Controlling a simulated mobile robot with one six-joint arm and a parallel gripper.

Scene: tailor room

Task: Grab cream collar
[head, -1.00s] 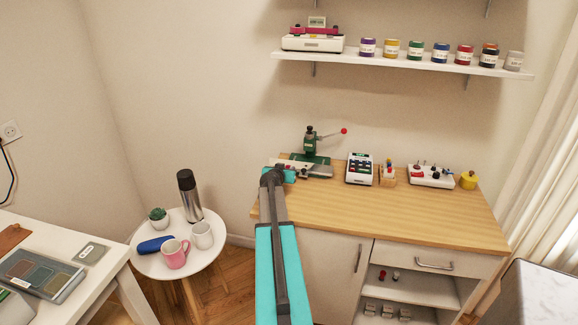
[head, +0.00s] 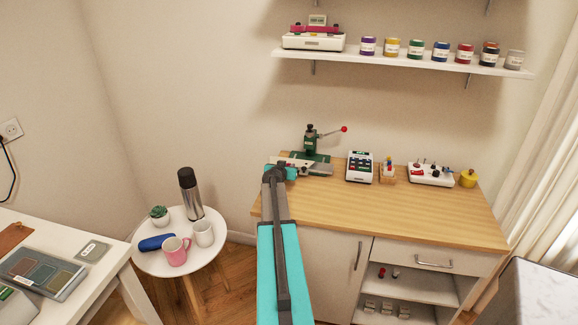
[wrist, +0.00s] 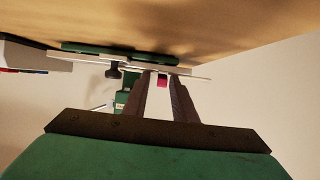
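A thin cream strip (head: 298,164), which looks like the cream collar, lies at the foot of the green press on the wooden cabinet top. In the wrist view a pale flat edge (wrist: 195,74) runs across my fingertips, in front of the press's green base. My gripper (wrist: 160,76) points at this edge, with a gap between its two dark fingers. A small pink piece shows in that gap. I cannot tell whether the fingers touch the strip. In the head view, my teal wrist end is beside the strip and the fingertips are hard to make out.
The green press (head: 312,142) with a red-knobbed lever stands just behind. A keypad device (head: 360,168), a small wooden holder (head: 388,174) and a white control box (head: 431,174) stand to the right. The front of the wooden top (head: 375,212) is clear. A shelf (head: 400,61) hangs above.

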